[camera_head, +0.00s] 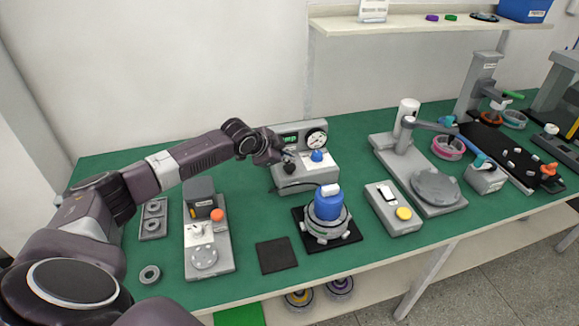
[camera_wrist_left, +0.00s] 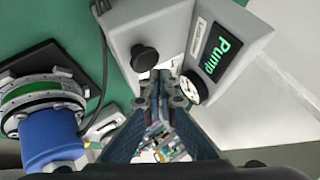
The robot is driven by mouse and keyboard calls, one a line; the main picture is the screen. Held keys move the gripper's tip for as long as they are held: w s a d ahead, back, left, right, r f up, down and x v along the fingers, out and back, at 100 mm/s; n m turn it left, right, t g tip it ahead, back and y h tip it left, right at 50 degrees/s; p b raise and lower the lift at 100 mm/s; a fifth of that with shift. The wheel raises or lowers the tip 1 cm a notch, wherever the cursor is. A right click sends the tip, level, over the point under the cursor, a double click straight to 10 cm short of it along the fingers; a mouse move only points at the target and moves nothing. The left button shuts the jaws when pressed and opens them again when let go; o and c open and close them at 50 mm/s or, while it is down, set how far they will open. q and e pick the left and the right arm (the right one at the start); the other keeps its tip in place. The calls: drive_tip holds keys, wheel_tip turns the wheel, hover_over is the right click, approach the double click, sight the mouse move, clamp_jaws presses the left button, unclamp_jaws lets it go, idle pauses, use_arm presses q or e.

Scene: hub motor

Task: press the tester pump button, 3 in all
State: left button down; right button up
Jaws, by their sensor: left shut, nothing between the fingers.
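The tester (camera_head: 306,181) is a grey box at the back middle of the green bench, with a lit green display (camera_head: 289,139) and a round dial gauge (camera_head: 316,138). In the left wrist view the display (camera_wrist_left: 222,49) reads "Pump". A black round button (camera_wrist_left: 145,59) stands on the tester's face; in the head view it is mostly hidden by my gripper. My left gripper (camera_wrist_left: 161,76) is shut and empty, its tips beside the black button; I cannot tell whether they touch it. It also shows at the tester in the head view (camera_head: 284,158). My right gripper is out of view.
A blue-topped hub (camera_head: 328,207) stands on a black mat in front of the tester. A grey box with a yellow button (camera_head: 404,213) and a round-plate fixture (camera_head: 437,187) are to the right. A fixture with an orange knob (camera_head: 217,215) is to the left.

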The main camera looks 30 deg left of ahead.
sight(290, 166)
use_arm(q)
drive_tip(key=shift+f, duration=0.1)
drive_tip(key=shift+f, duration=0.35)
drive_tip(key=shift+s+f+b, duration=0.1)
drive_tip(key=shift+f+b, duration=0.35)
drive_tip(key=shift+f, duration=0.65)
idle(1.1)
drive_tip(key=shift+r, duration=0.15)
drive_tip(key=shift+r+p, duration=1.3)
drive_tip(key=shift+r, duration=0.05)
drive_tip(key=shift+r, duration=0.2)
wheel_tip(290, 166, up, 5)
drive_tip(key=p, duration=0.5)
drive_tip(key=shift+f, duration=0.15)
